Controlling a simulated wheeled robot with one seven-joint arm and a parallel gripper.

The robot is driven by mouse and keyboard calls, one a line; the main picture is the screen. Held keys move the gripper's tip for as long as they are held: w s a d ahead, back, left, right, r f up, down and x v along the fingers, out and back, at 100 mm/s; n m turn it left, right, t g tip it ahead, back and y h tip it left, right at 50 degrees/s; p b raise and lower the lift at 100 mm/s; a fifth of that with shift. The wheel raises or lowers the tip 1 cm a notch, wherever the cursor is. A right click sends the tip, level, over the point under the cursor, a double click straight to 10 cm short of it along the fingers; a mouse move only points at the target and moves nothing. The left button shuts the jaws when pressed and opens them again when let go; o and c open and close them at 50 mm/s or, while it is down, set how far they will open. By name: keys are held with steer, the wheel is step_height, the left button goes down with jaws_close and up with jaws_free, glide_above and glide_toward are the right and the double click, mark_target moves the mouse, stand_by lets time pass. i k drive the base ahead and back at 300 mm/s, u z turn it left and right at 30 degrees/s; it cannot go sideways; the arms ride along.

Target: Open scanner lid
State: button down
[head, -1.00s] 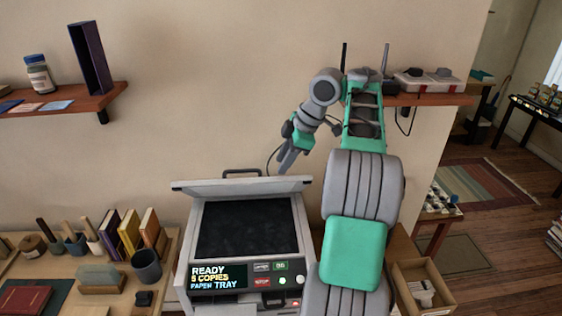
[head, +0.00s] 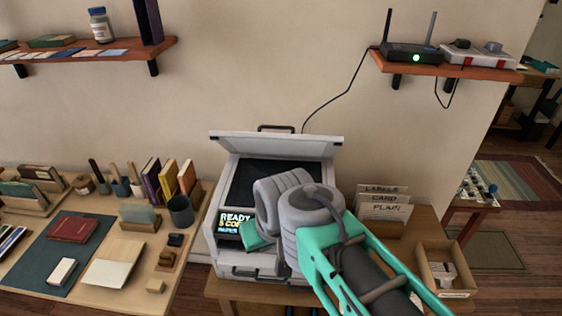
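The scanner (head: 222,262) is a light grey machine on a low wooden stand. Its lid (head: 277,143) stands raised at the back, tilted up and away from the body, with a dark handle (head: 276,127) on its far edge. The dark scanner bed (head: 245,183) is exposed below the lid. My arm crosses in front of the scanner and hides the right part of the bed and much of the control panel. A lit display (head: 232,226) shows at the panel's left. My gripper is not in view; the arm runs off the bottom right edge.
At left, a desk (head: 150,295) holds books, a dark cup (head: 181,210) and stationery. A card holder (head: 383,203) and an open cardboard box (head: 446,268) stand right of the scanner. A wall shelf (head: 455,69) carries a router (head: 411,53).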

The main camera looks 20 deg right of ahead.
mark_target(293, 145)
steer(key=k, duration=1)
steer(key=u, duration=0.85)
steer(key=i, duration=1)
steer(key=z, duration=0.2)
